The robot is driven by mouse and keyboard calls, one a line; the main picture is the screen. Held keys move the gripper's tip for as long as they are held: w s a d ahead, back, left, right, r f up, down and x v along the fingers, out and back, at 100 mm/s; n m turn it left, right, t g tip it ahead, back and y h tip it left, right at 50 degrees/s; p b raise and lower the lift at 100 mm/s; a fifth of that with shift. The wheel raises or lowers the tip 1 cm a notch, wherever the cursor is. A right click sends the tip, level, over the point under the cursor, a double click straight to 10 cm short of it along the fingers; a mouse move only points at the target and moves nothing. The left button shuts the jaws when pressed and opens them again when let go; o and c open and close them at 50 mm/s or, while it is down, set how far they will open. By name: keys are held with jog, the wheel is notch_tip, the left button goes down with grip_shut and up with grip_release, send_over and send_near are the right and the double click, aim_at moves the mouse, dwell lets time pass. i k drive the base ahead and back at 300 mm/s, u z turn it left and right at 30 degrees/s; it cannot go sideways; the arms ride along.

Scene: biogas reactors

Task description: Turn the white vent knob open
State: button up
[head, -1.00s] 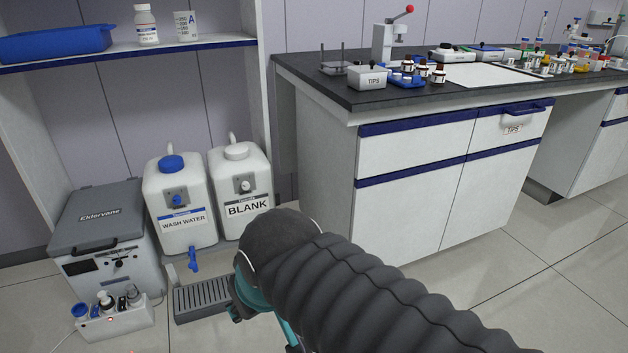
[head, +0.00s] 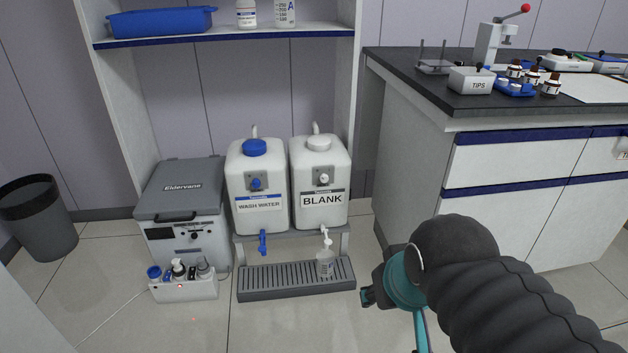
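The white vent knob (head: 323,180) sits on a small grey plate on the front of the white canister labelled BLANK (head: 306,221). Its exact turn angle is too small to read. The canister also has a white cap (head: 319,144) and a white tap (head: 326,240) below, above a clear bottle (head: 325,263). My gripper (head: 368,297) is low, to the right of the drip tray and below the knob. It is well apart from the knob. Its fingers are mostly hidden by my wrist, and I see nothing held in it.
The WASH WATER canister (head: 258,218), with a blue knob (head: 255,184), stands directly left. A grey slotted drip tray (head: 297,292) lies in front. A shelf (head: 230,39) hangs above. The bench cabinet (head: 415,190) stands right of the canisters. A grey box (head: 180,190) stands left.

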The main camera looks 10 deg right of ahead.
aim_at(324, 178)
jog(key=k, duration=0.5)
jog(key=z, duration=2)
jog(key=i, duration=1.2)
jog(key=u, duration=2.05)
